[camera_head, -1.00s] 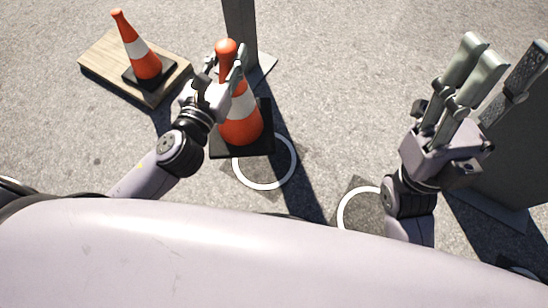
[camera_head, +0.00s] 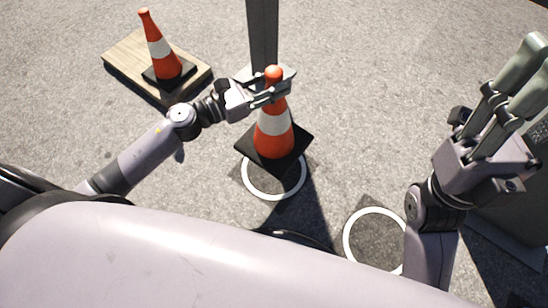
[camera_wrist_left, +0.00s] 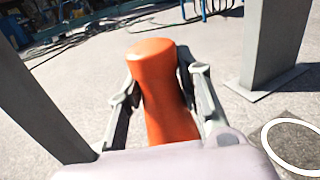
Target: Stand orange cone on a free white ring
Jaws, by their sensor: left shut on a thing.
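An orange cone (camera_head: 274,138) with a white band and black square base is held upright by my left gripper (camera_head: 270,88), which is shut on its top. In the left wrist view the orange cone top (camera_wrist_left: 160,85) sits between the two fingers (camera_wrist_left: 162,100). The cone's base overlaps the back part of a white ring (camera_head: 303,183) on the ground; I cannot tell whether it touches the ground. A second white ring (camera_head: 347,238) lies to the right and is empty, partly hidden by my right arm. My right gripper (camera_head: 515,85) is raised at the right, fingers apart and empty.
Another orange cone (camera_head: 163,52) stands on a wooden pallet (camera_head: 125,60) at the back left. A grey post (camera_head: 263,35) rises just behind the held cone. A grey box-like object (camera_head: 510,220) stands at the right behind my right arm. Open asphalt lies between.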

